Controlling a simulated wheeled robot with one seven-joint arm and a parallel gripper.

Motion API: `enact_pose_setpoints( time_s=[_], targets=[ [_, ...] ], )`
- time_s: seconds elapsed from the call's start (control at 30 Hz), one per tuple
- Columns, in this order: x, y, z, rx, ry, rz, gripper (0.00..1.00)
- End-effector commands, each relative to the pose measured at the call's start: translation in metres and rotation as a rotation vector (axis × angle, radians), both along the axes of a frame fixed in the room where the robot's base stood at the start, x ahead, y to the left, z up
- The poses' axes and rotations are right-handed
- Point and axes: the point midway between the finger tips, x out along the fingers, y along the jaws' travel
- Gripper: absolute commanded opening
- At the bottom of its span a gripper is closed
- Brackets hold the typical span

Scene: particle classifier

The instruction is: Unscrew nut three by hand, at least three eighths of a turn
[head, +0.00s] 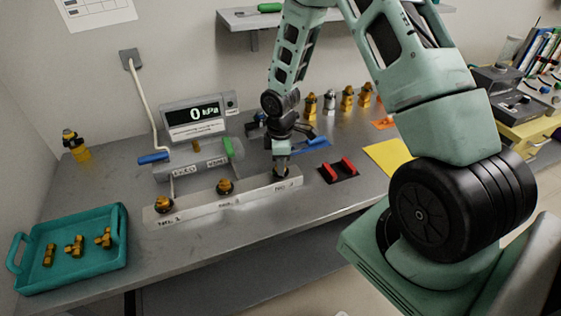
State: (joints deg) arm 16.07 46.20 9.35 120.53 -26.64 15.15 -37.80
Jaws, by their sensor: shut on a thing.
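A long pale metal bar (200,207) lies on the bench, with number labels along its front face. Two brass nuts show on it, one (163,204) at the left end and one (225,186) near the middle. My gripper (281,168) points down at the bar's right end, at the place of nut three. Its fingers are shut on nut three, which is mostly hidden by the fingers and their shadow. The nut's angle cannot be made out.
A gauge reading 0 kPa (195,114) and a valve block with blue and green handles (190,163) stand behind the bar. A teal tray (118,262) with brass fittings is at left. A dark pad with red pieces (325,173) lies right of my gripper.

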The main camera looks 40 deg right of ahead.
Motion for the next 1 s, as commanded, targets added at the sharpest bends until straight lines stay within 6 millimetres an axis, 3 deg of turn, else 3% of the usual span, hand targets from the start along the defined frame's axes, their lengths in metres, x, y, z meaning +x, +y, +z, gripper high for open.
enact_pose_setpoints(
  time_s=[0.2,0.23,0.3,0.67,0.83,1.0],
  targets=[
    [-0.003,0.000,-0.003,0.000,0.007,-0.001,0.08],
    [-0.003,0.000,-0.003,0.000,0.007,-0.001,0.36],
    [-0.002,0.000,-0.002,0.001,0.007,-0.001,0.53],
    [0.000,0.000,0.004,0.000,0.000,-0.003,0.53],
    [0.000,-0.001,0.028,-0.001,-0.003,-0.003,0.53],
    [0.001,-0.001,0.068,-0.002,-0.004,-0.004,0.53]
  ],
)
